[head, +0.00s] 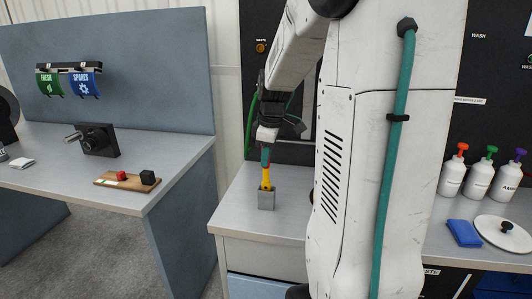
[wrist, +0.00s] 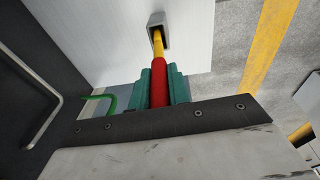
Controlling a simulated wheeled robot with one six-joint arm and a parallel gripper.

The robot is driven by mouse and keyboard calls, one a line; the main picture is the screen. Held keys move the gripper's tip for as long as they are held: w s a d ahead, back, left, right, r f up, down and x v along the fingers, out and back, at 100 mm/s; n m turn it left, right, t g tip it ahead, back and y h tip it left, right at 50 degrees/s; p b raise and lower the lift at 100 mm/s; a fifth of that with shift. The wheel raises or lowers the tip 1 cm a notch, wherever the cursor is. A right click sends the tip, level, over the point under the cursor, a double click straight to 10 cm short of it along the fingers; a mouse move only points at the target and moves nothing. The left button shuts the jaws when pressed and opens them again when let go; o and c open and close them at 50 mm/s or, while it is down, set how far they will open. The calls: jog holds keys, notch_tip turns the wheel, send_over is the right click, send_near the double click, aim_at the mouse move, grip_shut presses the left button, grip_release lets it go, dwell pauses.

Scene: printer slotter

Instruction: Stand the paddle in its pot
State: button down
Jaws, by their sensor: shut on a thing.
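The paddle (head: 266,178) has a red handle and a yellow lower part. My gripper (head: 266,153) is shut on its red handle and holds it upright. The grey square pot (head: 266,200) stands on the counter near its front left corner. The paddle's lower end is at the pot's mouth and looks inside it; its tip is hidden. In the wrist view, the teal fingers of my gripper (wrist: 162,88) lie on both sides of the red handle (wrist: 159,78). The yellow part (wrist: 157,42) runs to the opening of the pot (wrist: 153,20).
The grey counter (head: 230,218) is clear around the pot. A separate bench (head: 60,172) on the left holds a wooden board (head: 110,183) with red and black blocks. White bottles (head: 478,182), a blue cloth (head: 464,233) and a round white lid (head: 500,236) are on the right.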

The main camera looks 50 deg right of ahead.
jog(key=c, duration=1.3)
grip_release()
jog(key=shift+o, duration=0.2)
jog(key=shift+s+r, duration=0.2)
jog(key=shift+r, duration=1.1)
jog(key=shift+s+r, duration=0.15)
jog(key=shift+r, duration=1.1)
jog(key=shift+s+r, duration=0.2)
jog(key=shift+r, duration=1.1)
